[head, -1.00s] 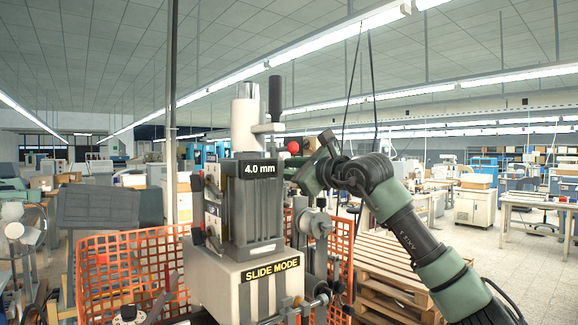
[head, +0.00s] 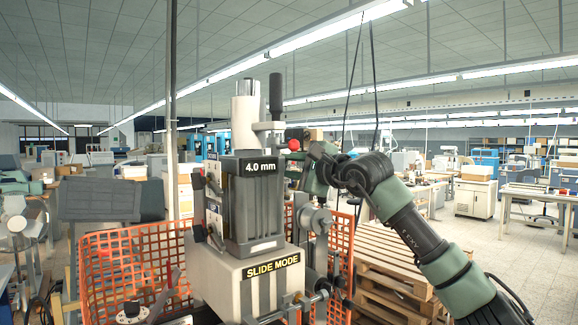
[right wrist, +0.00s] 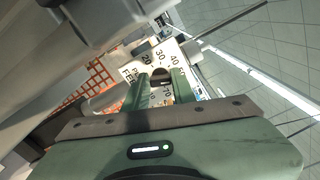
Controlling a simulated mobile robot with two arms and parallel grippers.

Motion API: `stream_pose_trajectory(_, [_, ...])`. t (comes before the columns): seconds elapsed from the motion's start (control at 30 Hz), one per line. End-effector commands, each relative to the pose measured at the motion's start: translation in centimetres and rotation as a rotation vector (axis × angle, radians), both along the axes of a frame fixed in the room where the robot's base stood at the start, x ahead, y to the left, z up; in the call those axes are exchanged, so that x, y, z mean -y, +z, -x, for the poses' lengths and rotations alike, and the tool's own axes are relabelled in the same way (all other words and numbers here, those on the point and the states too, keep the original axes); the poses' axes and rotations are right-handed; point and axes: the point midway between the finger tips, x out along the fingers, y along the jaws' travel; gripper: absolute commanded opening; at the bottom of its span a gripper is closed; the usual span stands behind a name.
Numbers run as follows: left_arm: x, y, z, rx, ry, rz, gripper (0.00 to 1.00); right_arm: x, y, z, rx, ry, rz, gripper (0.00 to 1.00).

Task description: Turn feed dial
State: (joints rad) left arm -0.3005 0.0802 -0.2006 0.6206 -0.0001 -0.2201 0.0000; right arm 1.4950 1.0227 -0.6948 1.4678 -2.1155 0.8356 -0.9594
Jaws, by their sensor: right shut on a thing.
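The feed dial shows in the right wrist view as a white plate (right wrist: 135,69) with printed numbers, including 20, 30 and 40, and partly hidden lettering. My right gripper (right wrist: 159,79) has its two green fingers on either side of the dial's dark centre knob, shut on it. In the head view, my right arm comes in from the right and the right gripper (head: 303,163) reaches to the far right side of the stamping machine (head: 254,205). The dial and the fingertips are hidden there. My left gripper is not in view.
The machine carries a "4.0 mm" label and a "SLIDE MODE" label (head: 271,266). A red ball knob (head: 293,144) is close to my right gripper. Orange mesh guards (head: 110,262) flank the machine. Wooden pallets (head: 395,255) stand behind my right arm.

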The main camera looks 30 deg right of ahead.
Motion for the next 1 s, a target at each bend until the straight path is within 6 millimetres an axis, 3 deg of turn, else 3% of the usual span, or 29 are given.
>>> stream_pose_trajectory(0.33, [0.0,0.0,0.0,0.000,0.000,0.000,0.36,-0.1,-0.1,0.0,-0.001,0.001,0.001,0.00])
stream_pose_trajectory(0.37, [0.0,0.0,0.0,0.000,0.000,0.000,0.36,-0.1,-0.1,0.0,-0.001,0.001,0.001,0.34])
stream_pose_trajectory(0.4, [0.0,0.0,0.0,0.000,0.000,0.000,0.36,-0.1,-0.1,0.0,-0.001,0.001,0.001,0.45])
stream_pose_trajectory(0.43, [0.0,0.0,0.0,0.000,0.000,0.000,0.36,-0.1,-0.1,0.0,-0.001,0.001,0.001,0.47])
stream_pose_trajectory(0.77, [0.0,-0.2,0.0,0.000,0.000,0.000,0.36,0.0,-0.1,0.2,0.000,0.000,0.000,0.47])
stream_pose_trajectory(1.0, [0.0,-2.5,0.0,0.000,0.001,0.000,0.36,0.4,-0.4,3.7,0.003,0.000,0.001,0.47])
